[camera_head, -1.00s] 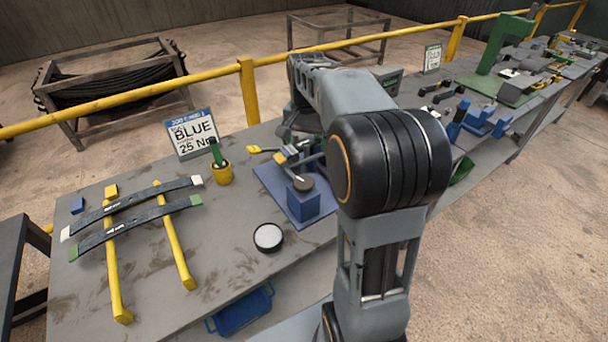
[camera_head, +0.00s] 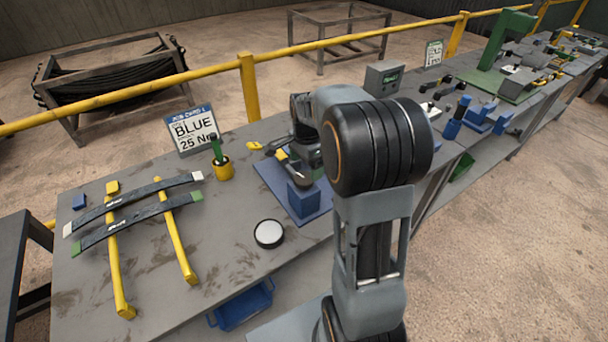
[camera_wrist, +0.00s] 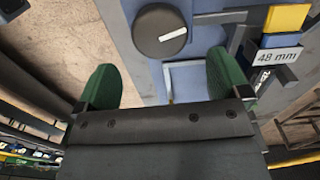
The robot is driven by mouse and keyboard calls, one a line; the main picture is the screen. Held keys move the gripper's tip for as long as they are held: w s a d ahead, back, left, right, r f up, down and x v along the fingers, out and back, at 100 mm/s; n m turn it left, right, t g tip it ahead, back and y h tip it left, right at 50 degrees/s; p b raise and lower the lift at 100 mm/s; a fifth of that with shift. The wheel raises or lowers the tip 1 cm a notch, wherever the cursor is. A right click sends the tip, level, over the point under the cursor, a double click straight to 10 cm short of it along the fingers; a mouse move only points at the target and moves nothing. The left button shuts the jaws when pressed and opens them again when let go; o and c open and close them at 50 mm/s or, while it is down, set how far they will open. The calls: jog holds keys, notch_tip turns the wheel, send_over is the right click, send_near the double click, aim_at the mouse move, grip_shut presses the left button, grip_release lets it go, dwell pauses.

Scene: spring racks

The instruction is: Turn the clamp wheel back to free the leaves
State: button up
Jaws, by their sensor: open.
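The clamp wheel (camera_wrist: 160,29) is a dark round knob with a white mark, on a blue-grey fixture (camera_wrist: 205,40) in the wrist view. In the head view the blue clamp block (camera_head: 303,199) stands on its base plate, close to my arm. My gripper (camera_wrist: 164,80) is open, its two green fingertips apart with nothing between them. The wheel lies beyond the fingertips in the picture, and I cannot tell the height gap. Two dark curved leaves (camera_head: 135,196) (camera_head: 138,222) lie across yellow bars at the left of the bench. Whether leaves sit in the clamp is unclear.
A label reading 48 mm (camera_wrist: 278,57) sits beside yellow and blue blocks near the wheel. A round white-topped tin (camera_head: 268,233), a yellow cup (camera_head: 223,169) and a BLUE 25 Nm sign (camera_head: 192,130) stand on the bench. A yellow rail (camera_head: 200,82) runs behind.

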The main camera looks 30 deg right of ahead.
aim_at(305, 176)
jog(key=shift+f, duration=2.35)
jog(key=c, duration=0.9)
jog(key=shift+a, duration=0.35)
jog(key=shift+d, duration=0.25)
jog(key=n, duration=0.4)
jog(key=shift+w, duration=0.15)
jog(key=n, duration=0.3)
jog(key=n+b, duration=0.1)
jog(key=n, duration=0.2)
jog(key=shift+w+r+n, duration=0.15)
jog(key=shift+n, duration=0.15)
